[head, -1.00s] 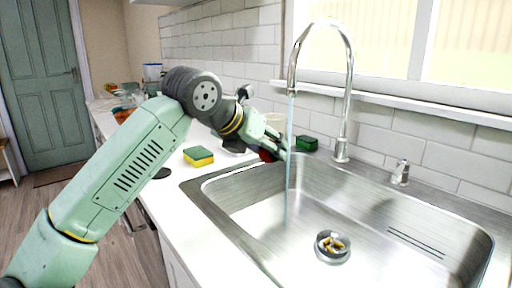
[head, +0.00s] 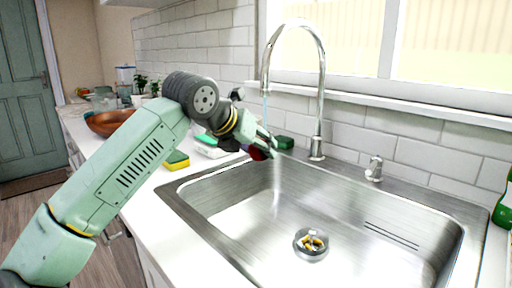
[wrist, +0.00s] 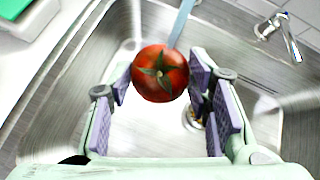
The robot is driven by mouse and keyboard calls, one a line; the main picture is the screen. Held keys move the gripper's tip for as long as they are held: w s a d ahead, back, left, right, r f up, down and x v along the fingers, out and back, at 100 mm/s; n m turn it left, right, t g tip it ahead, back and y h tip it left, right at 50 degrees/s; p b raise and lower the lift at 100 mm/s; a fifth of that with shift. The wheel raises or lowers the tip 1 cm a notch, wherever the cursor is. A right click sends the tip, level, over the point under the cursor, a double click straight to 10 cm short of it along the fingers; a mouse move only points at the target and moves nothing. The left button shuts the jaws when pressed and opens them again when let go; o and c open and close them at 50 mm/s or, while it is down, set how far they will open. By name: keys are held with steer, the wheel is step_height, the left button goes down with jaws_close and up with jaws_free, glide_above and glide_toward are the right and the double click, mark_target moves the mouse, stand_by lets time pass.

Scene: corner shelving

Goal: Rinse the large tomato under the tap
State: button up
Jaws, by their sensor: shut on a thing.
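My gripper (head: 264,146) is over the back left part of the steel sink (head: 345,195). It is shut on the large tomato, a red tomato (wrist: 160,73) with a green stalk, which sits between the purple finger pads in the wrist view. In the head view the tomato (head: 258,153) shows only as a dark red patch, mostly hidden by the gripper. The chrome tap (head: 321,100) is running. Its thin blue water stream (head: 266,105) comes down at the gripper, and in the wrist view the stream (wrist: 181,24) meets the tomato's upper edge.
A tap lever (head: 375,169) stands behind the sink. A yellow-green sponge (head: 175,161) lies on the left counter and a dark green block (head: 284,142) behind the sink. A brown bowl (head: 108,122) is farther left. A green bottle (head: 503,206) stands at the right edge.

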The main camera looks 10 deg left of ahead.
steer(key=shift+s+d, duration=0.1)
steer(key=shift+d, duration=0.05)
steer(key=shift+s+d+b, duration=0.25)
steer(key=shift+d+b, duration=0.1)
steer(key=shift+b, duration=0.1)
steer(key=shift+a, duration=0.1)
steer(key=shift+w+a, duration=0.35)
steer(key=shift+a, duration=0.05)
stand_by(0.3)
steer(key=s+a+b, duration=0.1)
steer(key=s+a, duration=0.3)
steer(key=s, duration=0.2)
steer(key=shift+s+a, duration=0.15)
steer(key=shift+s, duration=0.25)
stand_by(1.4)
